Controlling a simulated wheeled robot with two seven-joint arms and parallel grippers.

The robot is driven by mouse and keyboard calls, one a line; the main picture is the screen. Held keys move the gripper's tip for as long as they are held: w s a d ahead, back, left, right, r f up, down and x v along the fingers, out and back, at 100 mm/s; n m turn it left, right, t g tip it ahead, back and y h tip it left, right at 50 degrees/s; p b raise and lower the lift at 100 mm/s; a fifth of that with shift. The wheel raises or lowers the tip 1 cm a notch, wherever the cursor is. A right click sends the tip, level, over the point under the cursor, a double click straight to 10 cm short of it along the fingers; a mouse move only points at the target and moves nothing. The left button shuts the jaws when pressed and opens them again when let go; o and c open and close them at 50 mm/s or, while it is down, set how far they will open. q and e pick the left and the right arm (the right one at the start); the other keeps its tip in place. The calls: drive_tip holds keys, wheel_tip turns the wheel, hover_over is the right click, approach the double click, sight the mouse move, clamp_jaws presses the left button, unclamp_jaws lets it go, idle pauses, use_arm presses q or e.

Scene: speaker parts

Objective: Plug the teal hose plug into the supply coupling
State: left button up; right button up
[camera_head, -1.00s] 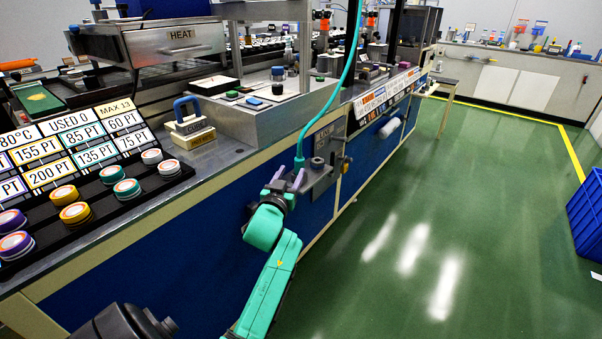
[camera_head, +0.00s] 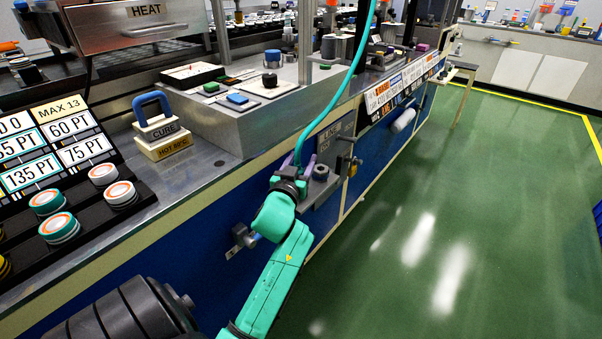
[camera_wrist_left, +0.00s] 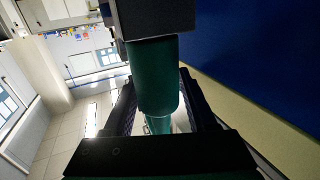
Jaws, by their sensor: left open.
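The teal hose (camera_head: 338,98) hangs from above, and its lower end reaches my left gripper (camera_head: 293,172) at the bench front. In the left wrist view, a thick teal cylinder (camera_wrist_left: 156,80), which looks like the hose plug, stands between the two black fingers (camera_wrist_left: 160,112) under a grey block (camera_wrist_left: 155,18). The fingers are open around it; I cannot tell whether either touches it. A grey bracket (camera_head: 326,186) with a dark ring (camera_head: 320,172) is just right of the gripper. A metal fitting (camera_head: 243,237) sits on the blue front; I cannot tell which is the supply coupling.
The bench top holds a block with a blue handle (camera_head: 154,112), a grey box with coloured buttons (camera_head: 238,99) and a rack of round caps (camera_head: 58,228). A small padlock-like part (camera_head: 352,168) hangs right of the bracket. The green floor (camera_head: 430,220) at right is clear.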

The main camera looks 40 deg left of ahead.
use_arm(q)
drive_tip(key=shift+s+d+r, duration=0.15)
drive_tip(key=shift+s+r, duration=0.1)
drive_tip(key=shift+s+d+r, duration=0.1)
drive_tip(key=shift+s+r, duration=0.05)
drive_tip(key=shift+s, duration=0.05)
drive_tip(key=shift+c, duration=0.9)
drive_tip(key=shift+w, duration=0.1)
clamp_jaws()
use_arm(e)
drive_tip(key=shift+s+d, duration=0.15)
use_arm(q)
wheel_tip(320, 180, up, 20)
drive_tip(key=p, duration=0.5)
drive_tip(key=shift+p, duration=0.4)
use_arm(e)
drive_tip(key=s+d+r, duration=0.1)
drive_tip(key=s+r, duration=0.1)
drive_tip(key=s, duration=0.5)
drive_tip(key=shift+d, duration=0.25)
drive_tip(key=shift+s, duration=0.1)
